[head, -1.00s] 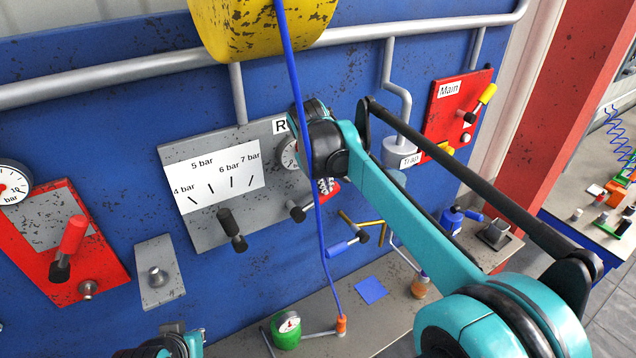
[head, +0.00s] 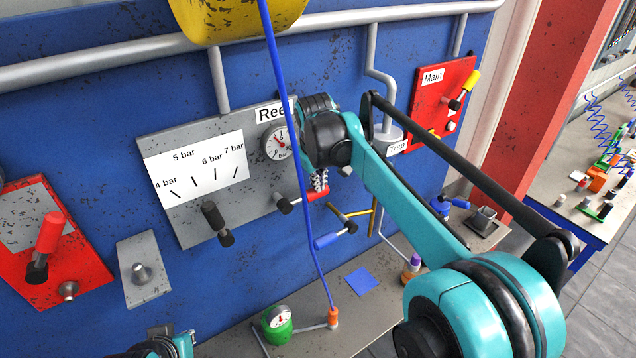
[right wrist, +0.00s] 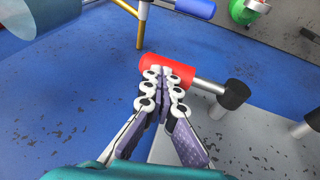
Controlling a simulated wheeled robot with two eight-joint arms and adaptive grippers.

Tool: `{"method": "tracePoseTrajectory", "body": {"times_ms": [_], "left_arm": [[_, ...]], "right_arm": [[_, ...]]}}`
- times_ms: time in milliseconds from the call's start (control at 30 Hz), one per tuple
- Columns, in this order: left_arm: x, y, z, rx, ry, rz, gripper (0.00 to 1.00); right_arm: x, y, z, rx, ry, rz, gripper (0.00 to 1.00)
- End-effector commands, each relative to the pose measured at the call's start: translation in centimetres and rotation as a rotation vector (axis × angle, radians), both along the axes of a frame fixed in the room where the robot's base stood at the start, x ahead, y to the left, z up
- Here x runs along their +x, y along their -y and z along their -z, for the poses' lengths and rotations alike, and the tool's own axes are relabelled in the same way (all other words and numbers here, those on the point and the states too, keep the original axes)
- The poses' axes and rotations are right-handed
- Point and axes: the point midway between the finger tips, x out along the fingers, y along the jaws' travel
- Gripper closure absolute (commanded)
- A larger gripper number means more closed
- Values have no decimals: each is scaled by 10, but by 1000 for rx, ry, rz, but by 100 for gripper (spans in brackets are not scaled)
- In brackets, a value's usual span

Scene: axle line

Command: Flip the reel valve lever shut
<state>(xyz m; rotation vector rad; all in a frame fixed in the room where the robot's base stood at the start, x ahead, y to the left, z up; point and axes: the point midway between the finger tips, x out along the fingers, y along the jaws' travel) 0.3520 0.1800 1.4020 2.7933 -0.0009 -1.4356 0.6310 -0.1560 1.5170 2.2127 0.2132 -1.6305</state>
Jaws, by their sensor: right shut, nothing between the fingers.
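The reel valve lever (head: 318,194) has a red grip on a silver stem. It runs out to the right from a black pivot on the grey reel panel (head: 190,232). In the right wrist view the red grip (right wrist: 176,70) lies just beyond my fingertips, with the stem and black pivot to its right. My right gripper (head: 319,181) is shut and empty, with its tips at the red grip; I cannot tell whether they touch. My right wrist hides part of the panel's label. A bit of my left arm shows at the bottom edge, its gripper out of sight.
A round gauge (head: 275,142) and a black lever (head: 217,223) are on the same panel. A blue-handled lever (head: 335,238) is just below the red grip. A blue hose (head: 296,150) hangs in front of the panel. The bench (head: 238,341) below holds a green gauge fitting (head: 277,325).

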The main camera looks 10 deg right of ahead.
Motion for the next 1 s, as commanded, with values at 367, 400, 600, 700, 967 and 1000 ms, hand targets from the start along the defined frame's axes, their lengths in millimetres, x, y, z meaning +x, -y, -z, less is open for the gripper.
{"method": "tracePoseTrajectory", "body": {"times_ms": [367, 400, 600, 700, 967, 1000], "left_arm": [[0, 0, -5, 0, 0, 0, 100], [0, 0, -9, 0, 0, 0, 100], [0, 0, -34, 0, 0, 0, 100], [0, 0, -20, 0, 0, 0, 100], [0, 0, -13, 0, 0, 0, 100], [0, 0, -13, 0, 0, 0, 100]], "right_arm": [[-1, 1, -6, -2, -1, 1, 100], [-1, 1, -11, -1, -1, 0, 100], [-6, 1, -50, -1, 1, 0, 100], [-12, 3, -67, -1, 1, 0, 100], [-24, 8, -117, -1, 1, -1, 100], [-25, 8, -122, -1, 1, -1, 100]]}}
